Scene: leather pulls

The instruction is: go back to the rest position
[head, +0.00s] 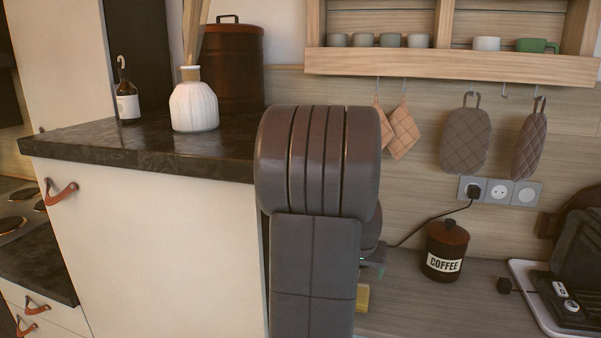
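My arm stands upright in the middle of the head view, its large dark rounded joint in front of the counter's right end. My gripper is mostly hidden behind my arm. Only a small grey part with a teal light shows at the arm's right edge, and no fingertips can be made out. I cannot see whether it is open or shut, or whether it holds anything. A small yellow piece (362,298) shows just below that part; I cannot tell what it is.
A dark raised counter (120,150) bears a brown bottle (127,97), white vase (194,105) and rust-brown canister (235,65). Leather pulls (61,193) are on the white fronts. A coffee jar (444,262) and dark appliance (575,260) stand right. Mitts (465,142) hang under a shelf (450,66).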

